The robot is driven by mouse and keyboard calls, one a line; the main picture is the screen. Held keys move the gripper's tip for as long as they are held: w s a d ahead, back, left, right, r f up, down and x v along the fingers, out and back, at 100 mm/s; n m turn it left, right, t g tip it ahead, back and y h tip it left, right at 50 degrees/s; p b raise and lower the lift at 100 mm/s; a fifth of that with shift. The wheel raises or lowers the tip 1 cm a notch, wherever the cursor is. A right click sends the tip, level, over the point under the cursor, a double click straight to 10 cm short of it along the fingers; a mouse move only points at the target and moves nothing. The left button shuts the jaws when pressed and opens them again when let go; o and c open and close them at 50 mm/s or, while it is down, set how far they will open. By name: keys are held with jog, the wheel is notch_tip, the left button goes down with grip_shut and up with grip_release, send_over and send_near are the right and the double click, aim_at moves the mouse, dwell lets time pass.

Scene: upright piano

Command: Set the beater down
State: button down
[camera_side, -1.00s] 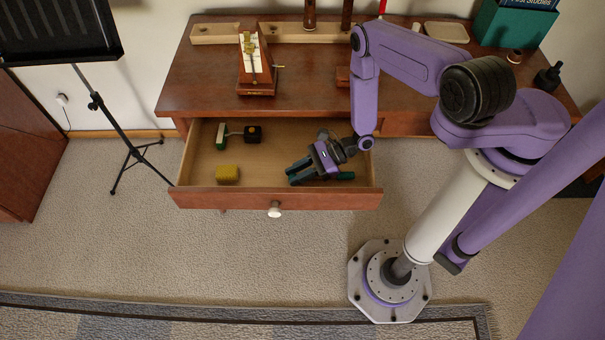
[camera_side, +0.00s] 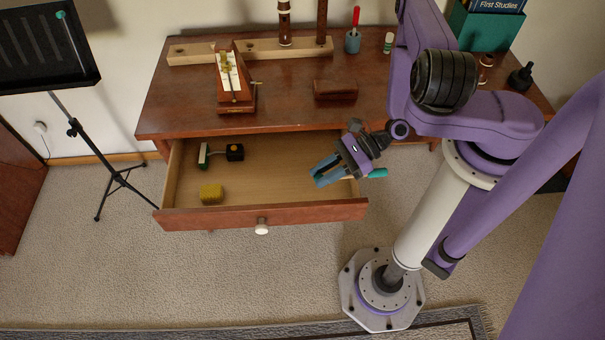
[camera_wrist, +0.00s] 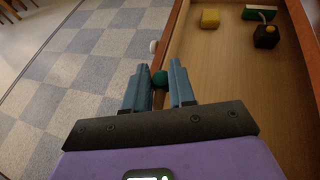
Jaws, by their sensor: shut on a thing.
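My gripper (camera_side: 324,173) is over the right part of the open drawer (camera_side: 260,211), near its right wall. Its blue-grey fingers are shut on the beater, whose teal end (camera_side: 377,173) shows right of the gripper in the side view. In the wrist view a dark teal round part (camera_wrist: 160,78) sits between the fingers. The rest of the beater is mostly hidden by the fingers. Whether it touches the drawer I cannot tell.
In the drawer lie a yellow block (camera_side: 211,194), a green-and-white piece (camera_side: 204,156) and a black box (camera_side: 235,152), all on the left. The drawer's middle floor is clear. A metronome (camera_side: 234,85) stands on the piano top; a music stand (camera_side: 45,45) is at left.

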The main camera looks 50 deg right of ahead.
aim_at(351, 176)
jog(key=shift+s+d+r, duration=0.35)
jog(key=shift+s+d, duration=0.05)
jog(key=shift+s, duration=0.2)
jog(key=shift+s+d+r, duration=0.3)
jog(key=shift+s+d, duration=0.05)
jog(key=shift+s, duration=0.25)
jog(key=w+d+r+m+t+h, duration=0.35)
jog(key=w+d+r, duration=0.35)
jog(key=w+d, duration=0.3)
jog(key=w+d+r+m+t+h, duration=0.1)
jog(key=w+r+m, duration=0.1)
jog(key=w+r, duration=0.3)
jog(key=w+d+r+m+t+h, duration=0.1)
jog(key=w+r+m+t, duration=0.15)
jog(key=r, duration=0.55)
jog(key=s+a+f+n+g+y, duration=0.1)
jog(key=s+f+n, duration=0.1)
jog(key=s+f, duration=0.35)
jog(key=s+a+f+n+g+y, duration=0.1)
jog(key=s+f+n+g+y, duration=0.1)
jog(key=f, duration=0.6)
jog(key=s+a+f+n+g+y, duration=0.2)
jog(key=s+a+f+n+g, duration=0.2)
jog(key=s+a, duration=0.6)
notch_tip(351, 176, down, 2)
jog(key=shift+s+f, duration=0.2)
jog(key=shift+f, duration=0.05)
jog(key=shift+a+y, duration=0.1)
jog(key=shift+y, duration=0.25)
